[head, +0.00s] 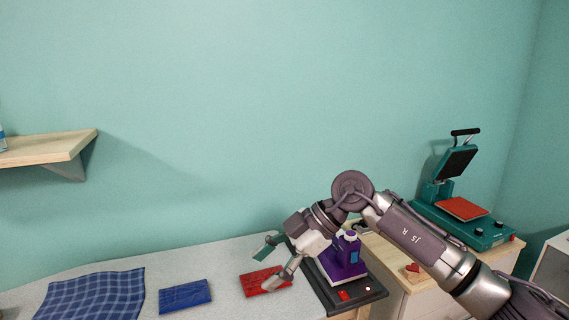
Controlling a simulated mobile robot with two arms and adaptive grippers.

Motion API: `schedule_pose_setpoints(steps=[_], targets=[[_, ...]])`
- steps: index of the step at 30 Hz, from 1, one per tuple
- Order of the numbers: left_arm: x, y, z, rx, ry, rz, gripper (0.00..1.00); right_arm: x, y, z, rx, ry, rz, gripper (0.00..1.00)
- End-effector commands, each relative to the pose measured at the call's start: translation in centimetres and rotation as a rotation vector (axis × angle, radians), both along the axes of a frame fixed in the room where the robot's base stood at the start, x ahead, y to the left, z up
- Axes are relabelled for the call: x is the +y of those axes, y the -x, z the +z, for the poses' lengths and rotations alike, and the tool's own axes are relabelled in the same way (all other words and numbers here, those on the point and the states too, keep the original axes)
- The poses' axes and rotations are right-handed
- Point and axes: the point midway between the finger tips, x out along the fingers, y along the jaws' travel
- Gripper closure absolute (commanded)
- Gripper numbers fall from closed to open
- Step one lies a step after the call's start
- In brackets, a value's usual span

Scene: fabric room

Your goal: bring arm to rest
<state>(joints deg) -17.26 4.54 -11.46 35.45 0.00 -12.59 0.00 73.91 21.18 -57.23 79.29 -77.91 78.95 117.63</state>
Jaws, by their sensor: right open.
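My right arm comes in from the lower right and reaches left over the table. My right gripper (267,263) is open, its two fingers apart, above a folded red cloth (258,286) on the grey table top. The fingers partly cover the red cloth, and nothing shows between them. I cannot tell the exact height of the fingers over it. My left gripper is not in the head view.
A folded blue cloth (185,296) and a blue checked cloth (92,296) lie to the left. A purple machine on a black base (368,293) stands beside the gripper, partly behind the arm. A green heat press (483,235) stands on the right cabinet. A wooden shelf (50,146) juts out at left.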

Motion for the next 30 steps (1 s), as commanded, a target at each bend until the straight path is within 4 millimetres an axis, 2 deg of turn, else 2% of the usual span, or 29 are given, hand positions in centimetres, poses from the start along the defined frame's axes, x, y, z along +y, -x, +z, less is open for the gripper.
schedule_pose_setpoints(steps=[1,3,6,8,10,12,14,17,18,20,22,26,27,30], targets=[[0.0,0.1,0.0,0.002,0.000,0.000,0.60,2.7,1.6,-0.2,-0.009,-0.160,0.046,0.40],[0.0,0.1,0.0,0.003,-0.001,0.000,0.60,5.7,3.2,1.1,-0.046,-0.409,0.067,0.40],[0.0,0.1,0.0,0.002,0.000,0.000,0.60,7.6,4.3,4.1,-0.105,-0.754,-0.001,0.40],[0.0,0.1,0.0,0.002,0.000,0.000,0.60,7.4,4.2,5.7,-0.139,-0.931,-0.097,0.40],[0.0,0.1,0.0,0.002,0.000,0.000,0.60,6.0,3.4,7.1,-0.176,-1.103,-0.253,0.40],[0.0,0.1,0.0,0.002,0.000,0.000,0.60,3.5,2.1,7.4,-0.208,-1.225,-0.452,0.40],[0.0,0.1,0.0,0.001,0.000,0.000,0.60,0.8,0.8,6.7,-0.226,-1.285,-0.646,0.40],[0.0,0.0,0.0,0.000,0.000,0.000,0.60,-4.5,-0.8,3.3,-0.235,-1.283,-0.995,0.40],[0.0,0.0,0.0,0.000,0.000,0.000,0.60,-6.7,-1.1,1.2,-0.227,-1.246,-1.135,0.40],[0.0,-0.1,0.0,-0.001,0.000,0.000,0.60,-9.8,-1.0,-2.3,-0.205,-1.159,-1.325,0.40],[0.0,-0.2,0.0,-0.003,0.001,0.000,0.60,-12.9,-0.1,-6.6,-0.168,-1.024,-1.510,0.40],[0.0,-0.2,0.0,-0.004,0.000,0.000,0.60,-17.4,3.9,-14.5,-0.062,-0.714,-1.755,0.40],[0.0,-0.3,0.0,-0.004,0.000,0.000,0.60,-18.5,5.6,-16.8,-0.022,-0.609,-1.807,0.40],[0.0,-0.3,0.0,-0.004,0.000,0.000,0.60,-20.5,10.4,-21.5,0.083,-0.361,-1.881,0.40]])
